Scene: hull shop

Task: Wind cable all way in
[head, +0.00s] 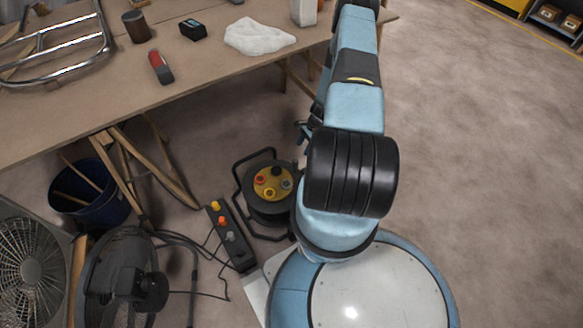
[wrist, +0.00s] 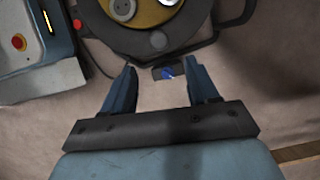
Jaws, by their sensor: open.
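The cable reel (head: 268,212) stands on the floor under the workbench's front edge, in a black tube frame. Its yellow face (head: 273,182) carries several round sockets or knobs. In the head view my arm mostly hides the gripper. A thin dark cable (head: 205,240) lies left of the reel.
A socket strip (head: 232,238) lies beside the reel. A black fan (head: 120,275), a grey fan (head: 30,262) and a blue bucket (head: 92,205) stand to the left. The workbench (head: 100,85) with trestle legs is above. The floor at right is clear.

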